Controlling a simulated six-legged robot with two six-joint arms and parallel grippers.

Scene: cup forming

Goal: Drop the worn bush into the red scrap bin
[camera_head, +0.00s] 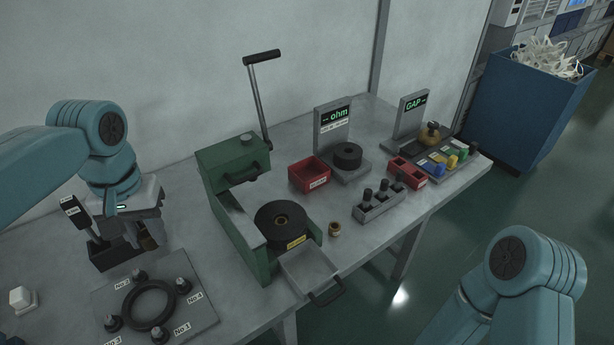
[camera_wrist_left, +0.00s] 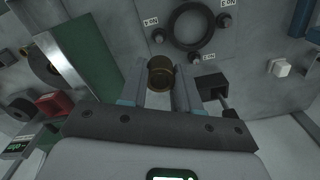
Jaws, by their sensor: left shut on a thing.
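My left gripper (camera_head: 138,236) is at the left of the bench, above the black holder. In the left wrist view its fingers (camera_wrist_left: 160,84) are shut on a brass-brown bush (camera_wrist_left: 159,66), a short ring-shaped piece. In the head view the bush (camera_head: 149,242) is mostly hidden by the gripper. The red scrap bin (camera_head: 309,183) is an open box with a white label, right of the green press. A red box shows in the left wrist view (camera_wrist_left: 53,104). My right arm is at the lower right; its gripper is out of frame.
The green lever press (camera_head: 233,160) stands between my left gripper and the red bin. A plate (camera_head: 187,318) with a black ring and several numbered posts lies in front. Another brass bush (camera_head: 334,229) stands near the drawer (camera_head: 311,271). A smaller red tray (camera_head: 407,171) stands farther right.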

